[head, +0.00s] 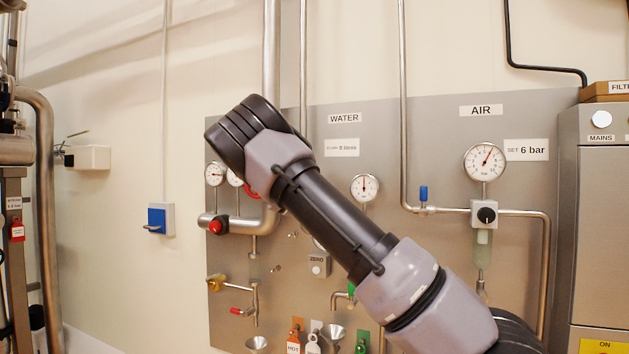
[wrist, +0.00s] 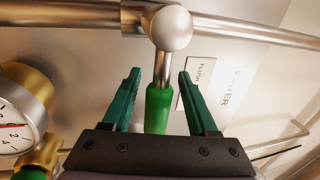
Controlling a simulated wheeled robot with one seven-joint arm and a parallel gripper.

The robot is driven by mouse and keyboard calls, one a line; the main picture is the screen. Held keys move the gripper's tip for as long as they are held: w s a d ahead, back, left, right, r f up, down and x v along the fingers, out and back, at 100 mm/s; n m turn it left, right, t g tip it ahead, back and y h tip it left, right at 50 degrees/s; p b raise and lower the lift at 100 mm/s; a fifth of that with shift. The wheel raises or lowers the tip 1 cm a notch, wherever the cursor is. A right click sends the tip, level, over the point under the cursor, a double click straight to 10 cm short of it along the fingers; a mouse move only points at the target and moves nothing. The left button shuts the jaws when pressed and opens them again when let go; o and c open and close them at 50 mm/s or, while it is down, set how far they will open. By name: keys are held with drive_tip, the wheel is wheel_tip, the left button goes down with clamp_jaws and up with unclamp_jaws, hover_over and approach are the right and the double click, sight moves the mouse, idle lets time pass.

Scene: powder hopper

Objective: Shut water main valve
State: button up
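The WATER panel (head: 330,150) is in the head view, partly hidden by my arm. In the wrist view, a lever with a green sleeve (wrist: 157,108) and a metal rod stands between the fingers of my gripper (wrist: 158,74). A silver ball (wrist: 173,28) shows at the far end of the rod, by a metal pipe (wrist: 240,30). The dark green fingers are open, with a gap on each side of the sleeve. The sleeve's lower end is hidden by the gripper body. The gripper is hidden behind my arm in the head view. No label names this lever as the main valve.
A gauge (wrist: 15,125) with a brass fitting (wrist: 30,85) sits close on the left in the wrist view. The head view shows an AIR gauge (head: 484,162), a blue wall box (head: 160,220), several small valves low on the panel, and a grey cabinet (head: 600,220) at right.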

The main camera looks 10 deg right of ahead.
drive_tip(key=v, duration=1)
drive_tip(key=shift+s+a, duration=0.15)
drive_tip(key=shift+s, duration=0.2)
